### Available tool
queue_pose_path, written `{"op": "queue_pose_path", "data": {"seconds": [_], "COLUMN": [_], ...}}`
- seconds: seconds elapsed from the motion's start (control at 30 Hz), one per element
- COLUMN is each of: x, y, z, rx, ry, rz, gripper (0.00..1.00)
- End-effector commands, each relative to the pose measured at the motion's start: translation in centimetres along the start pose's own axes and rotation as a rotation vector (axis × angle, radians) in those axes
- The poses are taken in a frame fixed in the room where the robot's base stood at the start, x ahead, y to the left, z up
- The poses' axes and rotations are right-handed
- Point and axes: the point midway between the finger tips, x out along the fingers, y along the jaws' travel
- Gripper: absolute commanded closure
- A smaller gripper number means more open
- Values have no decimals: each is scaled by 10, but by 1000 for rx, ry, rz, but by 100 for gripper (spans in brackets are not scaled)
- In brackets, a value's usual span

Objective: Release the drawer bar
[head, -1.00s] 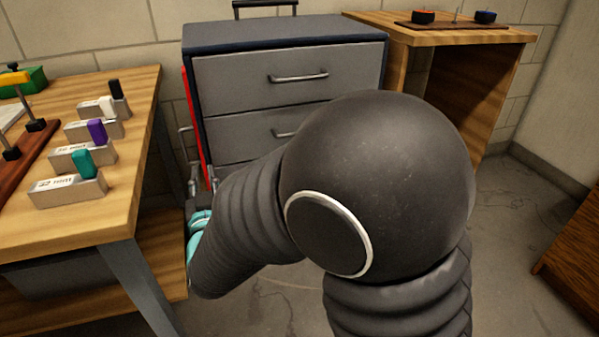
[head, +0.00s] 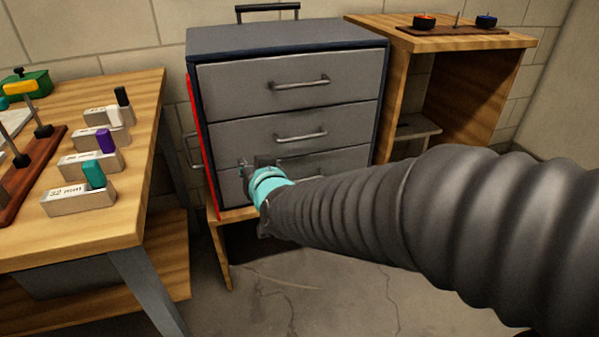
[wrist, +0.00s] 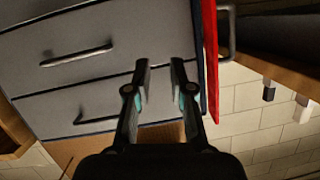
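The grey cabinet (head: 285,90) has three drawers with metal handles. A narrow red bar (head: 200,145) runs upright along its left front edge, with a metal handle (head: 192,150) standing out beside it. In the wrist view the red bar (wrist: 211,60) and its handle (wrist: 226,30) lie to the right of my fingers. My gripper (head: 247,165) is in front of the lower drawers, right of the bar. The wrist view shows my gripper (wrist: 160,68) with two parted fingers and nothing between them. It appears apart from the bar.
A wooden workbench (head: 135,220) with labelled blocks (head: 80,200) stands at the left. The cabinet rests on a low wooden stand (head: 222,235). A wooden shelf unit (head: 470,95) stands right of the cabinet. The floor (head: 300,290) in front is clear.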

Motion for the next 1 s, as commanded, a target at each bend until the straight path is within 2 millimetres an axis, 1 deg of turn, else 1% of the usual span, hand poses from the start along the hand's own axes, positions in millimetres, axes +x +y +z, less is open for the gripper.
{"op": "queue_pose_path", "data": {"seconds": [0.03,0.17,0.5,0.6,0.8,1.0], "x": [-6,-22,-68,-79,-96,-102], "y": [6,18,51,57,67,70], "z": [-4,-5,-1,1,6,8], "rx": [1,2,0,2,-1,-1], "ry": [-18,-77,-233,-270,-323,-342], "rz": [3,7,41,45,65,70], "gripper": [78,78,78,78,78,78]}}
